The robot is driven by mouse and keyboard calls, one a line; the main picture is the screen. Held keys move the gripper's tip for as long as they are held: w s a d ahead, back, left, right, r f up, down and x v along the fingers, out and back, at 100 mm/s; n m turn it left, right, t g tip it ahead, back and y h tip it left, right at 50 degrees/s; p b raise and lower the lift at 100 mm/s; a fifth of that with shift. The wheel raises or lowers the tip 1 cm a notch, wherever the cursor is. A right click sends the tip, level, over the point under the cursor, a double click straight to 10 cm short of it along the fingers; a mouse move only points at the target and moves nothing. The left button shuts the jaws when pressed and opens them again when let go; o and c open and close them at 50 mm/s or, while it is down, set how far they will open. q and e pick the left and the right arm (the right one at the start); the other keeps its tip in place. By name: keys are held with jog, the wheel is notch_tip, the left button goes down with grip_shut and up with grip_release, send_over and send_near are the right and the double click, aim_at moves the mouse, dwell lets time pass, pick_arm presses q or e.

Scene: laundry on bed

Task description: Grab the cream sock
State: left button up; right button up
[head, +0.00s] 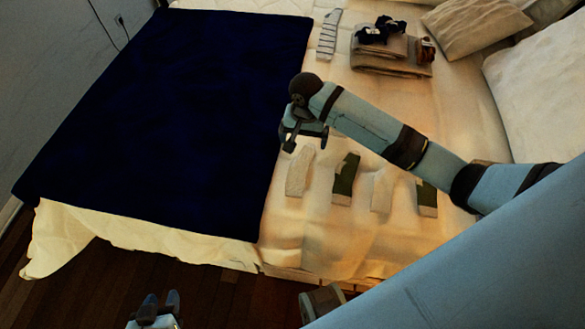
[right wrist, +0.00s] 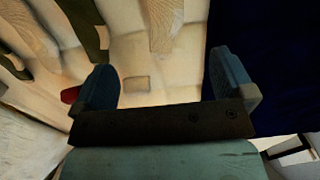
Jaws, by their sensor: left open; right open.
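A cream sock (head: 299,171) lies flat on the bed next to the navy blanket. A second cream sock (head: 382,191) lies further right, between two dark green and pale socks (head: 345,179). My right gripper (head: 304,140) is open and empty, pointing down just above the far end of the left cream sock. In the right wrist view a cream sock (right wrist: 163,22) shows at the top, beyond the spread fingers, with a dark green sock (right wrist: 84,22) to its left. My left gripper (head: 158,312) is open and empty at the bottom edge, over the floor.
A navy blanket (head: 180,110) covers the bed's left side. Folded laundry (head: 392,58) with small dark items on top and a striped sock (head: 328,33) lie at the back. Pillows (head: 475,25) are at the upper right. The bed's front edge (head: 200,252) borders the wooden floor.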

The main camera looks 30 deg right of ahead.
jog(key=b, duration=0.1)
send_over(299, 170)
jog(key=d, duration=0.1)
jog(key=f, duration=0.7)
jog(key=shift+w+f, duration=0.25)
jog(key=shift+f, duration=0.15)
jog(key=f, duration=0.3)
jog(key=a+f+b, duration=0.1)
jog(key=f, duration=0.1)
jog(key=shift+s+f, duration=0.25)
jog(key=shift+f, duration=0.1)
jog(key=shift+c, duration=0.2)
jog(key=c, duration=0.8)
jog(key=shift+c, duration=0.3)
